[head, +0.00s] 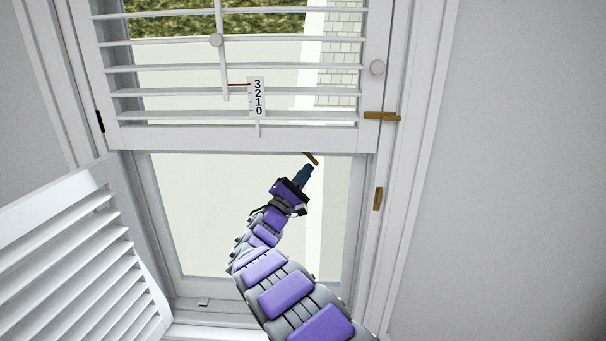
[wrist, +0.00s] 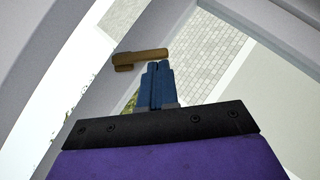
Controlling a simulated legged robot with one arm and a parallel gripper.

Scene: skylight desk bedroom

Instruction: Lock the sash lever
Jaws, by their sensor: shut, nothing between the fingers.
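A small brown lever (head: 311,158) shows just below the bottom rail of the upper louvred shutter; its upper part may be hidden behind that rail. In the wrist view a brown lever (wrist: 142,57) lies crosswise just beyond my fingertips, with a short stub at its left end. My gripper (head: 307,168) is shut and empty, its blue fingers together and pointing up at the lever. In the wrist view my fingertips (wrist: 157,64) are right at the lever's lower edge; I cannot tell whether they touch it.
A second brown latch (head: 382,116) sits across the upper shutter's right edge, and a brown piece (head: 378,198) is on the right frame. A numbered scale (head: 256,97) hangs on the upper shutter. A lower louvred shutter (head: 75,265) stands swung open at left.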

